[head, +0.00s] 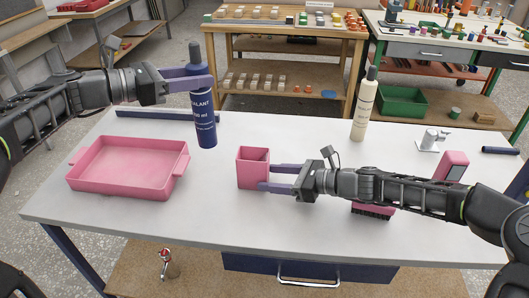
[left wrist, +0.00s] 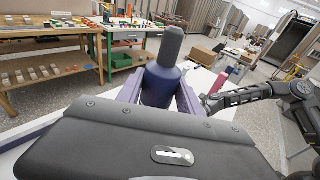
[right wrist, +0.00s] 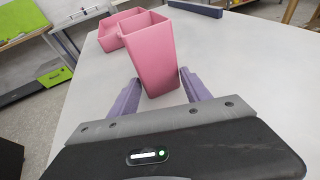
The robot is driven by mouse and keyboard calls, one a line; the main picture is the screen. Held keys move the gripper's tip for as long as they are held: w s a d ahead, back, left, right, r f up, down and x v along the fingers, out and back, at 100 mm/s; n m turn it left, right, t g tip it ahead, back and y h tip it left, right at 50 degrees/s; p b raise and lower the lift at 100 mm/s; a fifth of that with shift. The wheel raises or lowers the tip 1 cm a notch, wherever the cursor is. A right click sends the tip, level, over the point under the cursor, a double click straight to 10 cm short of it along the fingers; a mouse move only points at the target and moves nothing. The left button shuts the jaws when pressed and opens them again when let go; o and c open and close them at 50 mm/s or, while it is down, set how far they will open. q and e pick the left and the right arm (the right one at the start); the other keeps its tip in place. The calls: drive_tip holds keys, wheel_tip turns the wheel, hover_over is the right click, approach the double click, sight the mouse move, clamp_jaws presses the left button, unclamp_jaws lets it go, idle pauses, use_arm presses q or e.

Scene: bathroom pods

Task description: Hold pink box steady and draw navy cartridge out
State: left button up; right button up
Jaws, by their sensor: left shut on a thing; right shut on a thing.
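The pink box (head: 253,172) stands upright on the white table and is open at the top. My right gripper (head: 262,176) is shut on it from the right, with a finger on each side; the right wrist view also shows the box (right wrist: 152,55) between the fingers. The navy cartridge (head: 206,120), with white lettering and a dark grey cap, is upright, outside the box, to its left and behind it. My left gripper (head: 204,79) is shut on its upper part; it also shows in the left wrist view (left wrist: 160,85). Whether its base touches the table is unclear.
A pink tray (head: 72,186) is at the left, with a navy bar (head: 165,116) behind it. A cream bottle (head: 363,110), a white fixture (head: 431,140) and a pink block (head: 455,160) stand to the right. A pink brush (head: 373,211) lies under my right arm. The front middle is clear.

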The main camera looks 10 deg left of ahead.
sight(193, 64)
drive_tip(key=o, duration=1.2)
drive_tip(key=shift+d, duration=0.1)
drive_tip(key=v, duration=1.2)
use_arm(q)
drive_tip(key=shift+r, duration=0.1)
wheel_tip(193, 64, up, 5)
drive_tip(key=p, duration=0.5)
use_arm(e)
wheel_tip(193, 64, up, 5)
drive_tip(key=shift+r, duration=0.1)
drive_tip(key=shift+s, duration=0.1)
